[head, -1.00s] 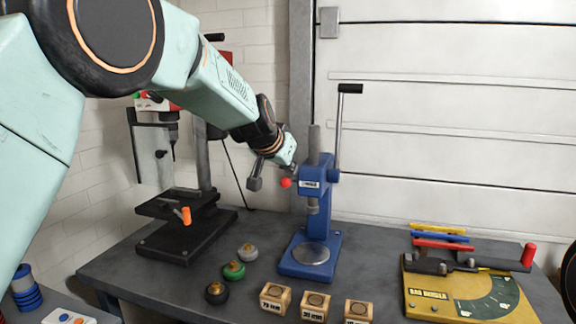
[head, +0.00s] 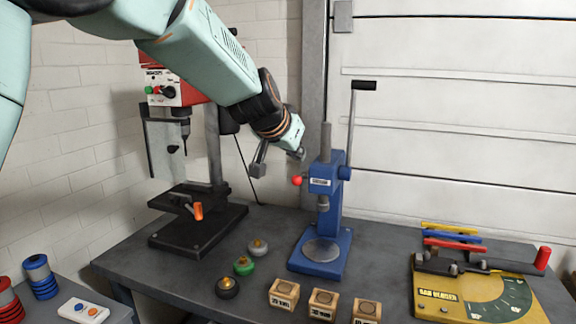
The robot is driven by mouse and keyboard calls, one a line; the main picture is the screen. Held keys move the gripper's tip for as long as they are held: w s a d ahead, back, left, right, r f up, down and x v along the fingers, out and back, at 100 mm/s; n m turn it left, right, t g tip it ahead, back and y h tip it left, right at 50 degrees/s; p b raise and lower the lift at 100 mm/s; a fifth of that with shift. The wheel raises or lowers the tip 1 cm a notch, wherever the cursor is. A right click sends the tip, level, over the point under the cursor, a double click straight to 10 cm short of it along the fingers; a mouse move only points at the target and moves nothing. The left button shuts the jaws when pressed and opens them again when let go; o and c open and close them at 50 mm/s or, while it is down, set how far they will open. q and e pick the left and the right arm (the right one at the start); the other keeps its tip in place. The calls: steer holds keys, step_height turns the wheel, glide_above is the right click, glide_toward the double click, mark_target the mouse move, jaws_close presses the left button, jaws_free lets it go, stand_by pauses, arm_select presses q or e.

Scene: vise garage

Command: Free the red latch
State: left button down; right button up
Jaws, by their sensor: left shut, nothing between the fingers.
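The red latch knob (head: 297,181) is a small red ball on the left side of the blue arbor press (head: 325,183), at the height of its head. My left gripper (head: 279,163) is just above and to the left of the red knob, with its grey fingers pointing down. It is shut and holds nothing. It looks apart from the knob, though the depth between them is hard to judge. The press stands upright, with its long lever (head: 352,125) raised. My right gripper is not in view.
A drill press (head: 184,110) stands behind left. Several knobs, including a green one (head: 244,266), and labelled wooden blocks (head: 283,294) lie in front of the press. A yellow bar bender (head: 440,293) is at right. The bench (head: 190,272) has clear patches between them.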

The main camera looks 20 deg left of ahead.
arm_select(q)
steer(key=s, duration=0.1)
steer(key=s+b, duration=0.1)
steer(key=s, duration=0.3)
steer(key=shift+a, duration=0.25)
steer(key=shift+w+f, duration=0.1)
steer(key=shift+w, duration=0.1)
